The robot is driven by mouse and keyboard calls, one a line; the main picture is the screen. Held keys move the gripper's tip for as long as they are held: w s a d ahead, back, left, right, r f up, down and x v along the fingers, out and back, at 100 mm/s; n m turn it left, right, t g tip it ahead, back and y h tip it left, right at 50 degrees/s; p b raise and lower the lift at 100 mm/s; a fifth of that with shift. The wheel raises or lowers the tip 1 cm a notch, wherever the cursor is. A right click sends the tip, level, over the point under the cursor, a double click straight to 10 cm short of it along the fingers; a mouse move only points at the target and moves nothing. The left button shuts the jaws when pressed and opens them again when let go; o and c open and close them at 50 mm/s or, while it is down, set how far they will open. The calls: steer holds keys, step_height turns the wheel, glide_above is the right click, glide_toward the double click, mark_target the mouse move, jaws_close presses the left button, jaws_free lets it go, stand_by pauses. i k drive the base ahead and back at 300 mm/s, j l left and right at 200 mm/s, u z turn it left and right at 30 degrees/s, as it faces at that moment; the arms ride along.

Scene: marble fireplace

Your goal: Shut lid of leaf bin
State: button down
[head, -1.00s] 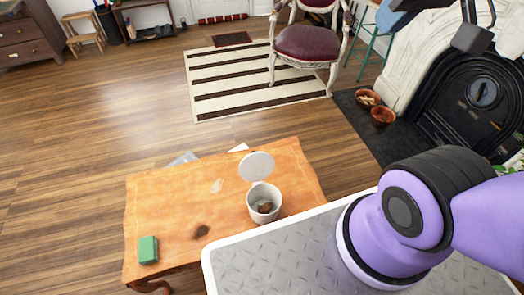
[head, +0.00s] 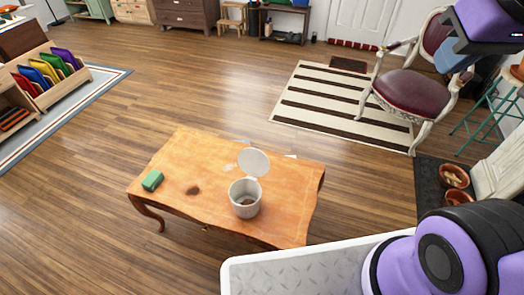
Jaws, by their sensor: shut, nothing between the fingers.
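The leaf bin (head: 245,199) is a small white-grey round bin standing on the wooden table. Its round lid (head: 253,162) stands up, tilted open at the back of the rim. Brown matter shows inside the bin. Part of my purple arm is at the lower right, and another part is at the top right edge. I cannot make out my gripper's fingers in this view. Nothing of mine touches the bin or the lid.
The wooden table (head: 290,222) also carries a green block (head: 152,180) and a dark brown patch (head: 193,190). A striped rug (head: 340,105), a red-seated chair (head: 412,92) and terracotta bowls (head: 455,176) are beyond, toward the right. Wooden floor (head: 190,80) is open at the left.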

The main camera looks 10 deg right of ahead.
mark_target(253, 162)
steer(key=i+l+u, duration=0.2)
steer(key=l+u, duration=0.2)
steer(key=l, duration=0.35)
steer(key=l+u, duration=0.35)
steer(key=l, duration=0.45)
steer(key=i+l+u, duration=0.2)
steer(key=l, duration=0.15)
steer(key=i+l+u, duration=0.2)
steer(key=l, duration=0.15)
steer(key=i+l+u, duration=0.15)
steer(key=l, duration=0.25)
steer(key=l+u, duration=0.2)
steer(key=l, duration=0.15)
steer(key=i+l+u, duration=0.2)
steer(key=l, duration=0.25)
steer(key=k, duration=0.1)
